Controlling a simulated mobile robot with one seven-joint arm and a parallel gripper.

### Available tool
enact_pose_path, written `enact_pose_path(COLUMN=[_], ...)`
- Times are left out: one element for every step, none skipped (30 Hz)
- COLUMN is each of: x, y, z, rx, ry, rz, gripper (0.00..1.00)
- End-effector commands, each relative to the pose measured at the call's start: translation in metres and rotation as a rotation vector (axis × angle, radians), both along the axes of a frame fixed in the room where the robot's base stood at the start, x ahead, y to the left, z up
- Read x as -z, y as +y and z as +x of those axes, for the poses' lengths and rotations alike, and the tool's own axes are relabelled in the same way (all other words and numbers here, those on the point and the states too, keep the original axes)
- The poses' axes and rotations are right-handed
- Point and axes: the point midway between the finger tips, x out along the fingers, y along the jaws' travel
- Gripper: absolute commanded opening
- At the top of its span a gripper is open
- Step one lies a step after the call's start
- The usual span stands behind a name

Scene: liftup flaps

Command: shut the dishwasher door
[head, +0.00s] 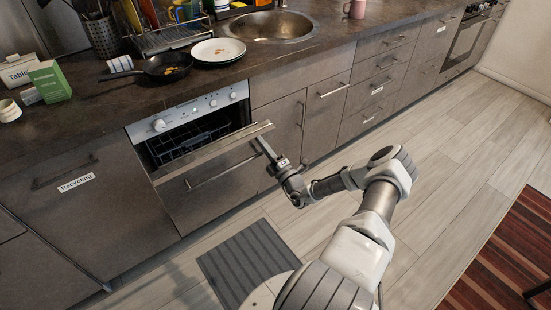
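The dishwasher (190,124) is built into the counter, with a silver control panel and knobs on top. Its dark wood-look door (215,183) is tilted partly open, leaning out at the top. A dark rack (196,138) shows in the gap above the door. A bar handle (222,172) runs across the door's front. My gripper (260,141) reaches in from the right, with its fingers by the upper right corner of the door. Whether it touches the door, and whether the fingers are apart, I cannot tell.
A grey mat (248,262) lies on the floor before the dishwasher. The counter above holds a pan (165,68), a plate (218,51) and a sink (271,26). A "Recycling" cabinet (93,208) is at the left, drawers (378,85) at the right.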

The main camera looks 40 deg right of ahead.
Motion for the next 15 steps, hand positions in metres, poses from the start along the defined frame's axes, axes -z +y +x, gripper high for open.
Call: enact_pose_path(x=[-0.010,-0.011,-0.014,-0.015,-0.017,-0.019,-0.020,-0.023,-0.025,-0.027,-0.029,-0.031,-0.032,-0.033,-0.034], y=[0.000,0.001,0.001,0.001,0.002,0.001,0.002,0.002,0.002,0.003,0.003,0.003,0.003,0.003,0.004], z=[0.016,0.024,0.036,0.044,0.052,0.062,0.070,0.076,0.083,0.088,0.092,0.096,0.098,0.100,0.101], rx=[0.001,-0.001,0.000,-0.001,-0.001,0.001,0.000,0.001,0.001,0.001,0.002,0.002,0.002,0.002,0.002], ry=[0.013,0.022,0.030,0.033,0.036,0.037,0.038,0.037,0.038,0.037,0.036,0.036,0.036,0.037,0.037], rz=[-0.004,-0.005,-0.005,-0.006,-0.006,-0.004,-0.004,-0.003,-0.002,-0.002,-0.002,-0.001,0.000,0.001,0.002], gripper=[0.00,0.00,0.00,0.00,0.00,0.00,0.00,0.00,0.00,0.00,0.00,0.00,0.00,0.00,0.00])
